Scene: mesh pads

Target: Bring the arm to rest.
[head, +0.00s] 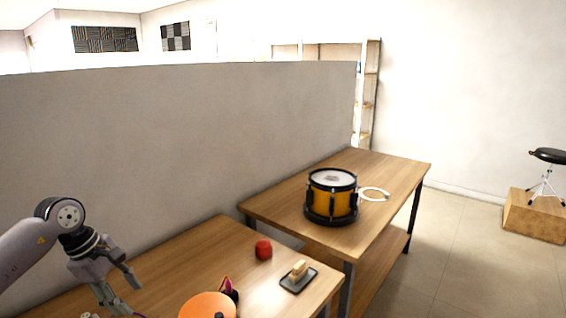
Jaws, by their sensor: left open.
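My left arm comes in from the lower left, and my left gripper (121,291) points down over the left part of the near wooden table (205,254). Its fingers are apart and I see nothing held between them. The lower finger ends close to the bottom edge of the picture, so I cannot tell whether it touches anything. My right gripper is not in view.
An orange round object (208,306), a red object (263,249) and a dark tray (287,285) with a tan block are on the near table. A yellow drum (343,207) stands on the far table (398,168). A grey partition (180,150) runs behind both tables.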

